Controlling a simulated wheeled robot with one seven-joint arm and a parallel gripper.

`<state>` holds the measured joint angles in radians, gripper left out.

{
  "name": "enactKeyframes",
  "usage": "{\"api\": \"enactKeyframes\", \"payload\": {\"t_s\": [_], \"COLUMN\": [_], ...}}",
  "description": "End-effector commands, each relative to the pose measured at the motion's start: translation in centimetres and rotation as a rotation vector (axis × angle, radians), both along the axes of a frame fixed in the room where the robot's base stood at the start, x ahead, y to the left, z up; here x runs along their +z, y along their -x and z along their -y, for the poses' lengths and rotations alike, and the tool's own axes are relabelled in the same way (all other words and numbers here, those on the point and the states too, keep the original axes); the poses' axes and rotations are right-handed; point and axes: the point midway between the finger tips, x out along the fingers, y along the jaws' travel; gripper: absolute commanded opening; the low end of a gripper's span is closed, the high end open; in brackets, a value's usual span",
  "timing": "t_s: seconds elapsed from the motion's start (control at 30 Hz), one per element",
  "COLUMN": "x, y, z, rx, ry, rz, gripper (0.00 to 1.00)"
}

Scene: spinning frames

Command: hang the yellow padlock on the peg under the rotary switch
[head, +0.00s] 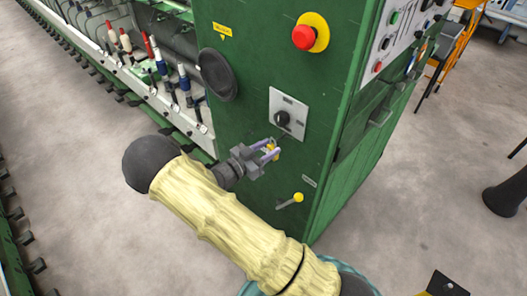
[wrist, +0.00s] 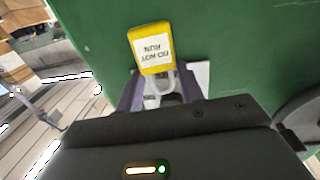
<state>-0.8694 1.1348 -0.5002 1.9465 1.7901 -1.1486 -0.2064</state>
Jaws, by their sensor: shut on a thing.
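The yellow padlock (wrist: 153,48) has a white label reading "DO NOT RUN", upside down in the wrist view. My gripper (wrist: 160,86) is shut on it at the shackle end, and the yellow body sticks out past the fingers. In the head view my gripper (head: 267,151) and a bit of the padlock (head: 274,154) are close to the green cabinet face, just below and left of the rotary switch (head: 282,118) on its grey plate. The plate (wrist: 203,74) shows partly behind my fingers in the wrist view. I cannot make out the peg clearly, nor whether the shackle touches it.
The green cabinet (head: 245,60) carries a red emergency button (head: 303,37), a black round disc (head: 218,74) and a yellow-knobbed lever (head: 297,198) below my gripper. A row of spindles (head: 125,42) runs off to the left. Bare floor (head: 430,190) lies to the right.

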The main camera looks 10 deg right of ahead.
Motion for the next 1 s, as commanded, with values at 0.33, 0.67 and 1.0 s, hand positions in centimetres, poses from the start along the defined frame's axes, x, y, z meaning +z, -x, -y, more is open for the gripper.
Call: {"api": "enactKeyframes", "payload": {"t_s": [0.33, 0.67, 1.0], "x": [-0.1, -0.4, -1.4], "y": [-1.0, -1.9, -2.5], "z": [2.0, 2.7, 3.4], "rx": [-0.012, -0.002, 0.000], "ry": [0.001, 0.000, 0.000], "rz": [0.001, 0.001, 0.001], "gripper": [0.01, 0.01, 0.01]}}
